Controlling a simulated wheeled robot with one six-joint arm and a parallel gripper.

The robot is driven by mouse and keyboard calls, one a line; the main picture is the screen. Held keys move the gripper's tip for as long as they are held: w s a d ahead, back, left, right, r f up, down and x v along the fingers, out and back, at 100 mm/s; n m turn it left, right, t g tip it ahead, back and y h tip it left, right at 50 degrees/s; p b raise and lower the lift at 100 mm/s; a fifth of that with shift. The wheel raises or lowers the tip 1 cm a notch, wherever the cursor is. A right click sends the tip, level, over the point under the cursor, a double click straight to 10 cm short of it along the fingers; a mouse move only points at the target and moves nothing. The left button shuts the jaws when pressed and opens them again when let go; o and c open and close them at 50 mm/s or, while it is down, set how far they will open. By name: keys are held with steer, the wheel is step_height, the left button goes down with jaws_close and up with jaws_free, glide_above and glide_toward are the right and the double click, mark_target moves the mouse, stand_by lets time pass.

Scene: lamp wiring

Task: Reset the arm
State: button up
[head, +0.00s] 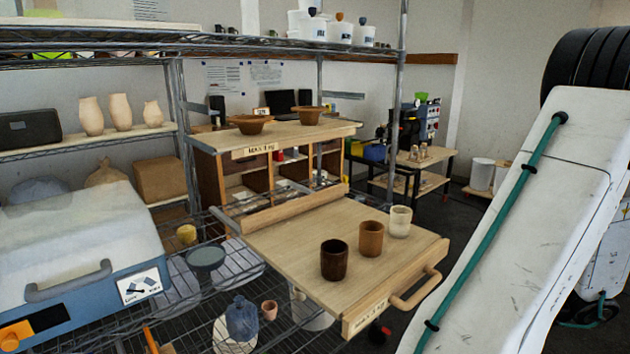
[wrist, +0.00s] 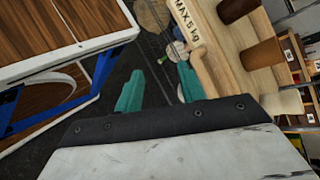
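My gripper (wrist: 160,70) shows in the wrist view with its two teal fingers spread apart and nothing between them. It is beside the wooden pull-out board, near the board's handle (wrist: 205,72); I cannot tell the exact gap. In the head view a white link of my arm with a teal cable fills the right side, and the gripper is out of sight there. The pull-out board (head: 290,250) carries a dark brown cup (head: 334,260), a terracotta cup (head: 371,239) and a cream cup (head: 400,221), all upright.
A wooden cabinet (head: 206,176) with two bowls on top stands behind the board. A blue-grey case (head: 80,250) sits on the wire rack at left. In the wrist view, a wood-topped table with a blue frame (wrist: 103,62) is at left, with dark floor between.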

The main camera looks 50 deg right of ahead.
steer(key=w+a+r+n+g, duration=0.8)
steer(key=w+a+r+g, duration=0.25)
steer(key=w+a, duration=0.4)
steer(key=w+a+r+n+h, duration=0.1)
steer(key=a+r+n+h, duration=0.2)
steer(key=a+n, duration=0.3)
steer(key=w+a+r+n+t+h, duration=0.1)
steer(key=a+r+n, duration=0.3)
steer(key=a, duration=0.8)
steer(key=shift+w+a+r+n+h, duration=0.25)
steer(key=shift+w+n+h, duration=0.25)
steer(key=shift+n+h, duration=0.4)
